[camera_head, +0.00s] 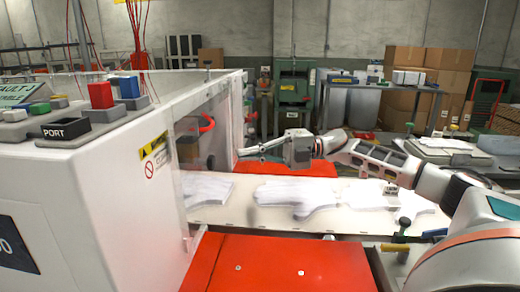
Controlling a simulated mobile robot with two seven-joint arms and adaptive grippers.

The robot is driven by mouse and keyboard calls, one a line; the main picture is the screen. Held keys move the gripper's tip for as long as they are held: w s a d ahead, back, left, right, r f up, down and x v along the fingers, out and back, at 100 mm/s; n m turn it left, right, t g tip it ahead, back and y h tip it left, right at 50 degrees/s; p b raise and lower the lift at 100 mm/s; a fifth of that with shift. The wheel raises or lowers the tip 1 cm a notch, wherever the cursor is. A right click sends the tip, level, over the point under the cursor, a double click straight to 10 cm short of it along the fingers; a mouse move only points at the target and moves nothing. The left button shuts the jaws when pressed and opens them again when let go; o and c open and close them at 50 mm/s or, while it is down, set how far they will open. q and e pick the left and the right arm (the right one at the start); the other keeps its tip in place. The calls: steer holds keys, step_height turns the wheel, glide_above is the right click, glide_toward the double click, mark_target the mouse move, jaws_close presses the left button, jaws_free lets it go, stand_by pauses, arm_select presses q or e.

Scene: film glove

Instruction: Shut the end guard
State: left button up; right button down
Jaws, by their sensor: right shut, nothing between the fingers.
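The end guard (219,104) looks like a clear panel at the right end of the white machine, with a red handle (207,123) on it. I cannot tell exactly how far it stands from its closed position. My right gripper (241,153) reaches in from the right and is shut and empty. Its fingertips point left toward the panel, just right of and below the handle in the picture; contact cannot be told. My left gripper is not in view.
White film gloves (297,195) lie on a pale conveyor (350,222) running right from the machine (110,190). A red cover (290,262) lies in front. Control buttons (100,95) top the machine. Boxes (405,100) and a metal table (380,86) stand behind.

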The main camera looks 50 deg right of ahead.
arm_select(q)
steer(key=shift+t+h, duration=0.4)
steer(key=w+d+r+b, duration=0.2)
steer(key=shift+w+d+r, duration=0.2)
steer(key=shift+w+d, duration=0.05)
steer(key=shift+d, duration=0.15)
arm_select(e)
steer(key=w+d, duration=0.3)
steer(key=d, duration=0.3)
steer(key=shift+d, duration=0.3)
steer(key=shift+f, duration=0.1)
